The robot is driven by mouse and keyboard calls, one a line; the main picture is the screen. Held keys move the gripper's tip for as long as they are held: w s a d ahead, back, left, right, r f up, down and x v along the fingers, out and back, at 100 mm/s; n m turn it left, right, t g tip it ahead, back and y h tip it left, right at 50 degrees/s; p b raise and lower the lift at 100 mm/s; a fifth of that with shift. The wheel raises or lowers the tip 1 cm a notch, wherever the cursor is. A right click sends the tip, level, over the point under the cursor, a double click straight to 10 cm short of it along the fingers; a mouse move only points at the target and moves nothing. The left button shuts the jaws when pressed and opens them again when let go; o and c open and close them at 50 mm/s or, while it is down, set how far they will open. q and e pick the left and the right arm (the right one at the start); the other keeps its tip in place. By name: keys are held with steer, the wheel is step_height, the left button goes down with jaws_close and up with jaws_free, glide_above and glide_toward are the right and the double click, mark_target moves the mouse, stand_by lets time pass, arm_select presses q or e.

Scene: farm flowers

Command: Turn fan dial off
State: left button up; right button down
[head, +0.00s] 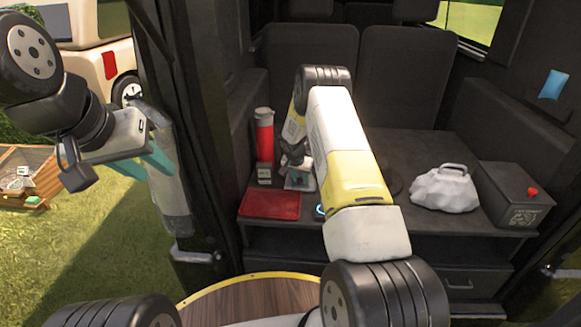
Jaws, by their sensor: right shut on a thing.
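No fan or fan dial shows clearly. My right arm reaches over the dark counter (434,151) and covers part of it. My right gripper (297,177) is low over the counter, just right of the red bottle (264,136). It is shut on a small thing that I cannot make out. A small blue-lit round part (320,211) shows at the edge of my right arm, partly hidden. My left gripper (114,177) is open and empty outside the vehicle, at the left, with its fingers wide apart.
A red flat item (271,204) lies at the counter's left front. A white bag (445,189) and a dark box with a red knob (515,194) stand at the right. A round wooden table (250,300) is in front. The door frame (185,110) separates my grippers.

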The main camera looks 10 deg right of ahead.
steer(key=n+y, duration=0.1)
steer(key=n, duration=0.3)
steer(key=shift+s+d+n+y, duration=0.1)
steer(key=shift+d+n+y, duration=0.1)
steer(key=shift+n+y, duration=0.7)
steer(key=shift+n, duration=0.9)
steer(key=c, duration=1.1)
jaws_free()
steer(key=shift+v, duration=3.9)
steer(key=shift+s, duration=0.1)
